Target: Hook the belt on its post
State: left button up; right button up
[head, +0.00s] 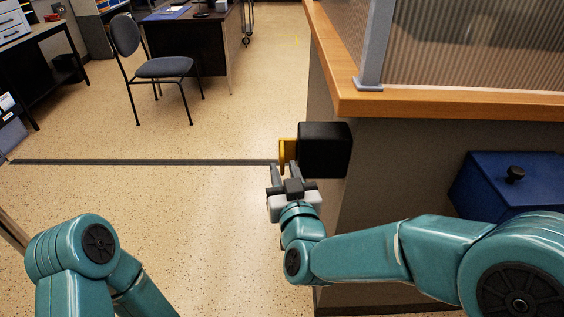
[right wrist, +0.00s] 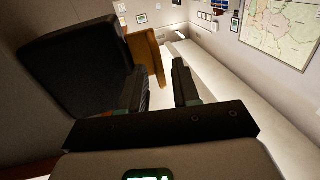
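The dark belt (head: 150,162) runs straight and level across the gap from the far left to a yellow end piece (head: 288,152). The yellow piece is right beside the left side of a black block (head: 325,150) at the counter's corner; I cannot tell whether it is latched there. My right gripper (head: 285,172) is just in front of the yellow piece, its fingers apart. In the right wrist view, the fingers (right wrist: 160,88) are apart with nothing seen between them; the yellow piece (right wrist: 147,55) and black block (right wrist: 70,65) lie beyond and left. My left gripper is out of view.
A wood-topped counter (head: 450,101) with a glazed screen stands on the right, a blue box (head: 510,185) below it. A chair (head: 163,68) and dark desk (head: 190,40) stand beyond the belt. The speckled floor (head: 180,220) is clear.

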aim_at(288, 158)
jog(key=shift+w+a, duration=0.25)
jog(key=shift+w, duration=1.05)
grip_shut()
